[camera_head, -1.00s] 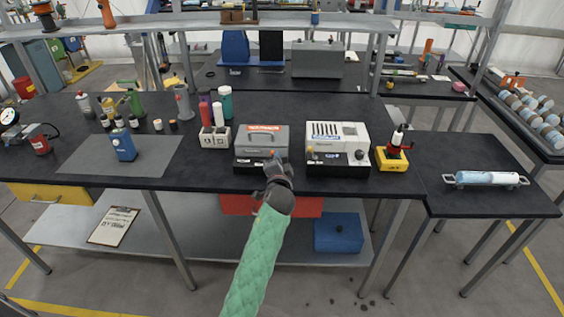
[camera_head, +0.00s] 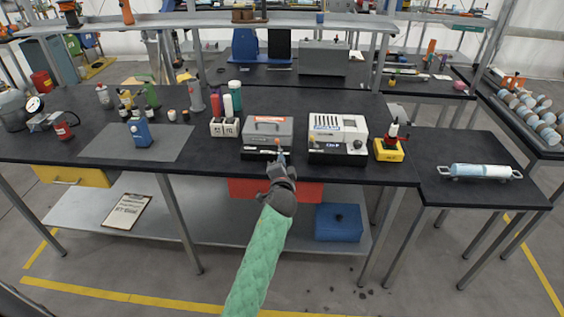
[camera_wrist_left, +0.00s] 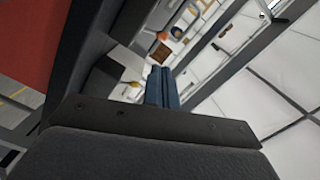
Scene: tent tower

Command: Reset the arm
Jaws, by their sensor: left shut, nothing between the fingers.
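My left gripper (camera_head: 280,162) is at the front edge of the black workbench (camera_head: 205,160), in front of the grey machine (camera_head: 267,129) with a red label. Its fingers are together with nothing between them. My left arm has a green sleeve and comes up from the bottom of the head view. I cannot tell from the pictures whether the fingertips touch the machine. My right gripper is not in view.
A white machine (camera_head: 338,137) stands right of the grey one, then a yellow-based device (camera_head: 388,152). A white bottle holder (camera_head: 225,128) stands left. A red drawer (camera_head: 305,191) and a blue box (camera_head: 338,222) are below the benchtop.

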